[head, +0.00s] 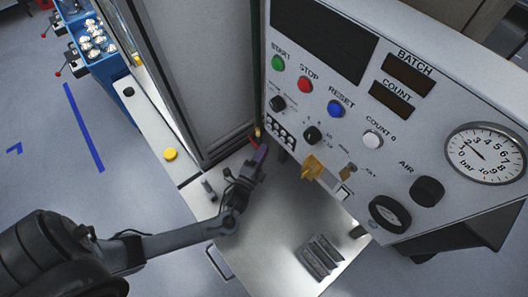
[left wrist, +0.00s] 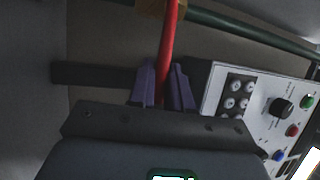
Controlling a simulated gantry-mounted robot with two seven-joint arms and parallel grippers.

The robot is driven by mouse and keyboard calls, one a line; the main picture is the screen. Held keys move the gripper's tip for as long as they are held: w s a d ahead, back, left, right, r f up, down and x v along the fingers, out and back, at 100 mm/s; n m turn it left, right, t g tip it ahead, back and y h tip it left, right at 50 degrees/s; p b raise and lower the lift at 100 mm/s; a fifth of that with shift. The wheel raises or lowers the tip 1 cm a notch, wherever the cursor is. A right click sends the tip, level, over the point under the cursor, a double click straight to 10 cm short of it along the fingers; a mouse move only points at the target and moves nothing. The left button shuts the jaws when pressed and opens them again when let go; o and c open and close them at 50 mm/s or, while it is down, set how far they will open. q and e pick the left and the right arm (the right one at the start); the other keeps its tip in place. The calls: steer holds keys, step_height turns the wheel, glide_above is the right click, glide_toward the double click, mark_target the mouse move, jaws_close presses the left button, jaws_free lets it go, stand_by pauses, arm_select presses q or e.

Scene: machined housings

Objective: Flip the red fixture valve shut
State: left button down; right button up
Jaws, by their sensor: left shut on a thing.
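The red valve handle (left wrist: 169,45) is a thin red lever running down from a brass-coloured body (left wrist: 152,8) at the top of the left wrist view. My left gripper (left wrist: 164,88) has purple fingers on either side of the lever and is shut on it. In the head view only a small bit of the red handle (head: 253,140) shows, beside the grey door's lower corner. My left gripper (head: 260,156) reaches it from below. The valve's far side is hidden. My right gripper is in neither view.
The control panel (head: 345,115) with buttons, knobs and a gauge (head: 485,153) stands close on the right. The tall grey door (head: 195,75) is just left of the gripper. A yellow button (head: 170,154) sits on the white ledge. A metal table (head: 285,225) lies below.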

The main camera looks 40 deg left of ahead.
arm_select(q)
steer(key=shift+f, duration=0.15)
steer(key=c, duration=1.1)
jaws_free()
steer(key=shift+c, duration=0.2)
steer(key=v, duration=0.7)
steer(key=shift+s+b, duration=0.25)
steer(key=shift+b, duration=0.2)
